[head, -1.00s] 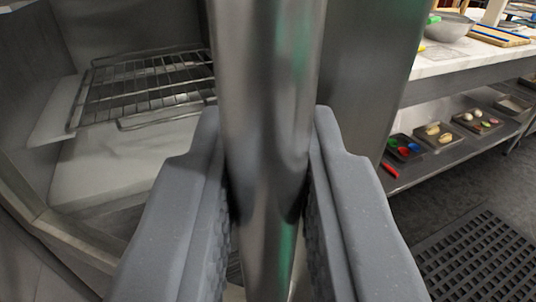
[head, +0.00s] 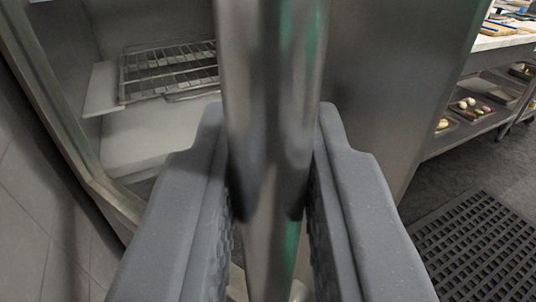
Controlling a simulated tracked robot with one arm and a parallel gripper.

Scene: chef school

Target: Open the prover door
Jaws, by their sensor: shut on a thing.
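The prover door (head: 385,90) is a grey metal panel right of centre, seen behind its handle. The handle (head: 272,70) is a thick, shiny vertical metal bar in the middle of the view. My gripper (head: 270,205) is shut on this bar, with one grey finger on each side of it. The door stands open. The prover's inside (head: 165,25) shows at the left, with a wire rack (head: 170,70) on a pale ledge. The handle and my fingers hide part of the door and the opening.
The cabinet's front frame edge (head: 75,140) runs down the left, beside a tiled surface (head: 30,230). At the right, a counter (head: 490,42) has a lower shelf with trays of food (head: 475,108). A black perforated floor mat (head: 480,250) lies at the lower right.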

